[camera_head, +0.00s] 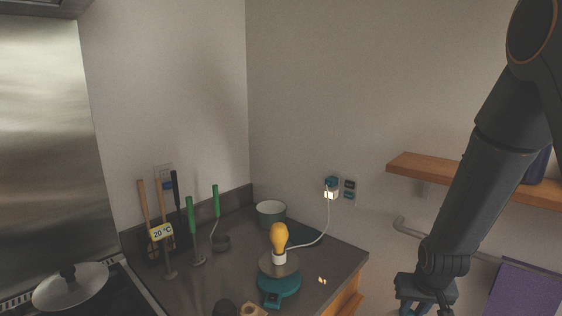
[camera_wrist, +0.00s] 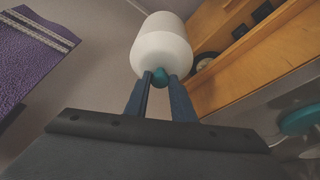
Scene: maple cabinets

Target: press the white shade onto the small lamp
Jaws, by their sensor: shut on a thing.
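The small lamp (camera_head: 279,275) stands on the dark counter, with a teal base and a bare yellow bulb (camera_head: 279,237) pointing up. The white shade (camera_wrist: 162,47) is in the wrist view, a rounded white cylinder with a teal knob (camera_wrist: 160,77). My gripper (camera_wrist: 160,84) is shut on that knob, with one finger on each side. In the head view my gripper (camera_head: 426,307) hangs at the lower right, off the counter's right edge and apart from the lamp. The shade is hidden below the frame there.
A grey-green bowl (camera_head: 271,213) stands behind the lamp. A white cord runs from the lamp to a wall plug (camera_head: 331,190). Utensils stand at the left, beside a lidded pan (camera_head: 70,287). A wooden shelf (camera_head: 470,178) and purple towel (camera_head: 527,289) are at the right.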

